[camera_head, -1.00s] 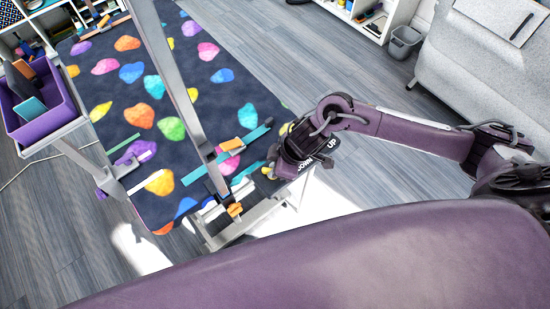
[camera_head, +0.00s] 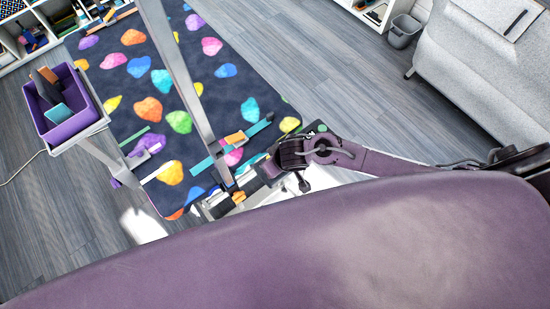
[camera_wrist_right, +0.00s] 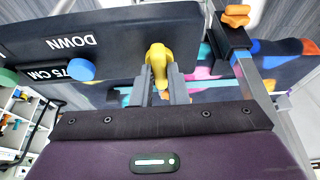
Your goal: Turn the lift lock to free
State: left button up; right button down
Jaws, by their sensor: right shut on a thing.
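A dark control panel (camera_wrist_right: 110,42) marked DOWN and 75 CM fills the upper left of the right wrist view, its lettering upside down. A yellow lever (camera_wrist_right: 158,60) stands at its lower right edge. My right gripper (camera_wrist_right: 161,88) is shut on this lever, with one grey finger on each side. A blue round knob (camera_wrist_right: 81,69) sits on the panel left of the gripper. In the head view my right gripper reaches the grooming stand, but its wrist hides the fingertips and most of the panel. I cannot read a lock or free mark. My left gripper is not in view.
A grey metal post (camera_head: 185,80) rises beside my right gripper. An orange clamp knob (camera_wrist_right: 235,16) is on a rail at the right of the wrist view. A purple bin (camera_head: 68,122) stands at the left.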

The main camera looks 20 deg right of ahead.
jog(key=shift+w, duration=0.1)
dwell(0.5)
jog(key=c, duration=1.4)
grip_release()
jog(key=shift+c, duration=0.2)
jog(key=v, duration=0.7)
jog(key=shift+r+p, duration=0.35)
jog(key=shift+p, duration=0.05)
jog(key=shift+a, duration=0.1)
